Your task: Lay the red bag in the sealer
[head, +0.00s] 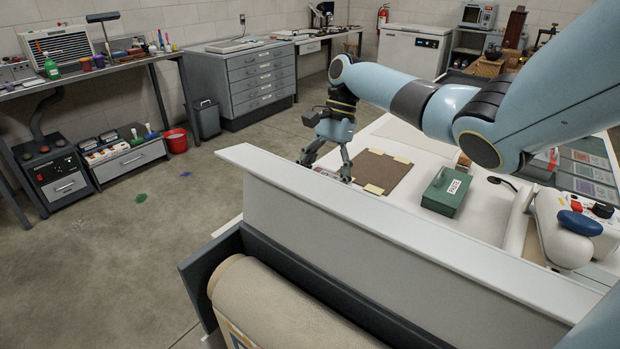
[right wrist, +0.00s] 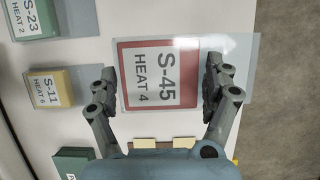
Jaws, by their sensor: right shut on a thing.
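The red bag (right wrist: 160,72) is a clear sleeve with a red-bordered label reading S-45 HEAT 4. My right gripper (right wrist: 160,88) has a finger at each side of the label and is shut on the bag; clear film reaches past the right finger. In the head view my right gripper (head: 326,170) is low over the far left end of the white table, and the bag is mostly hidden. My left gripper is out of view.
A brown board (head: 375,174) with cream tabs and a green labelled box (head: 446,192) lie between gripper and sealer. A raised white panel (head: 380,240) edges the table's near side. The wrist view shows a green S-23 item (right wrist: 36,20) and a yellow S-11 item (right wrist: 52,87).

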